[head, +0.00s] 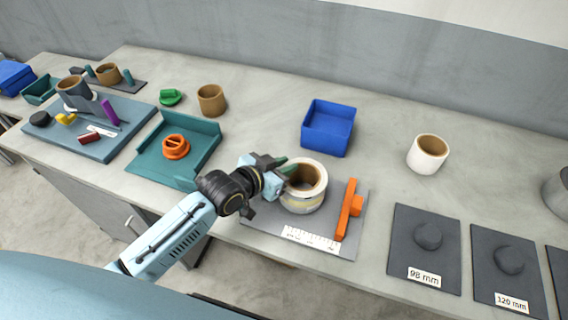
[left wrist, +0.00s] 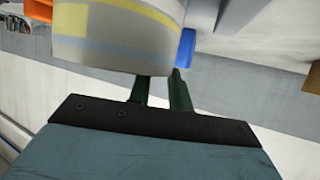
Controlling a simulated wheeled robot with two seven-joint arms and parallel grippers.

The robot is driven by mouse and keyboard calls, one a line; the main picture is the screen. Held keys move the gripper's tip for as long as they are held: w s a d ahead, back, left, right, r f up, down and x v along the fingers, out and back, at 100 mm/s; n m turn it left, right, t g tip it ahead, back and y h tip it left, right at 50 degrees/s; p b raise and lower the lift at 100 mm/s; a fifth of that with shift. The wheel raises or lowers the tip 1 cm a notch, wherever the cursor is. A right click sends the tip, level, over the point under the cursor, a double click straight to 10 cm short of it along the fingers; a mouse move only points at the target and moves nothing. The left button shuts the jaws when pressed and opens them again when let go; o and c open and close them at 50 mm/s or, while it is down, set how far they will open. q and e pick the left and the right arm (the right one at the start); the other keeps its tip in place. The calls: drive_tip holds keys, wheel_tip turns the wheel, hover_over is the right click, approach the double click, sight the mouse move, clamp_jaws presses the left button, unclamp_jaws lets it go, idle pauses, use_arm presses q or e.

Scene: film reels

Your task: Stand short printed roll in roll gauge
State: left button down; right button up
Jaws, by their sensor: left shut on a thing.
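The short printed roll (head: 304,199) is white with a yellow and a grey-blue band and has a brown core. It is upright over the grey gauge board (head: 262,222), which has a printed scale and an upright orange piece (head: 346,210) to the roll's right. I cannot tell whether the roll touches the board. My left gripper (head: 284,173) is shut on the roll's wall at its left side. In the left wrist view, the roll (left wrist: 110,38) fills the upper left, above the dark green fingers (left wrist: 160,88). My right gripper is out of view.
A blue bin (head: 328,128) stands behind the board. A plain white roll (head: 428,154) stands to the right. Dark plates marked 98 mm (head: 426,250) and 120 mm (head: 508,265) lie at right. A teal tray (head: 200,134) with an orange part is at left.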

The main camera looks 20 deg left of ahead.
use_arm(q)
drive_tip(key=shift+r+p, duration=0.15)
drive_tip(key=shift+p, duration=0.35)
idle(0.6)
drive_tip(key=shift+f+b, duration=0.35)
drive_tip(key=shift+f, duration=0.25)
drive_tip(key=c, duration=1.6)
unclamp_jaws()
drive_tip(key=shift+o, duration=0.2)
drive_tip(key=shift+s+f, duration=0.1)
drive_tip(key=p+v, duration=0.9)
drive_tip(key=v, duration=0.2)
